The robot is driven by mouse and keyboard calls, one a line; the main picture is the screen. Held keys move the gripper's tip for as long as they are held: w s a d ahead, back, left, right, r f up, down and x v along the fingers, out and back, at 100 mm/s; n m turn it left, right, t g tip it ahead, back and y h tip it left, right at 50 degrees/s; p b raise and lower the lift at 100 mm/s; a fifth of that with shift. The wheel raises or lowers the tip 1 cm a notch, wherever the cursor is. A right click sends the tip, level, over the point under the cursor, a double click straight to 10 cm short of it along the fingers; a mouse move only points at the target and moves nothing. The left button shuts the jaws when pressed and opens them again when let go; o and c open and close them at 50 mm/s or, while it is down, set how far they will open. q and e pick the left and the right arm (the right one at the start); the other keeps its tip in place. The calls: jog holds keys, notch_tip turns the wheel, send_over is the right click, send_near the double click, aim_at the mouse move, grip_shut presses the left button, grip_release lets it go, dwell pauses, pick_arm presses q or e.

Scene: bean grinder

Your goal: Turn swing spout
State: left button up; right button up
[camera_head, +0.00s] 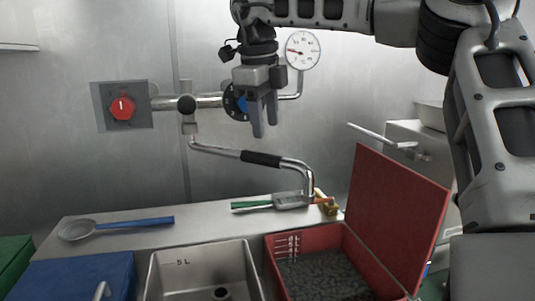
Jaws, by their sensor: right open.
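The swing spout (222,151) is a bent metal pipe with a black sleeve (261,159). It hangs from the wall pipe and reaches right, then bends down over the counter. My right gripper (264,129) points down above the spout's middle, in front of the wall pipe. Its fingers are open with a small gap, and nothing shows between them. I cannot tell whether it touches the spout, but it appears apart from the black sleeve. It hides part of a blue-centred dial. My left gripper is not in view.
A red knob (122,107) and a gauge (302,50) are on the wall. A strainer with a blue handle (140,222) lies on the counter. Below are a metal basin (165,270) and an open red box (400,210) of dark granules. A metal rod (380,136) juts out at right.

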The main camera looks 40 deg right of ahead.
aim_at(269, 156)
jog(key=f, duration=0.2)
jog(key=d+f, duration=0.1)
jog(key=f, duration=0.4)
jog(key=shift+w+d+f, duration=0.15)
jog(key=shift+w+d, duration=0.05)
jog(key=shift+w, duration=0.1)
grip_shut()
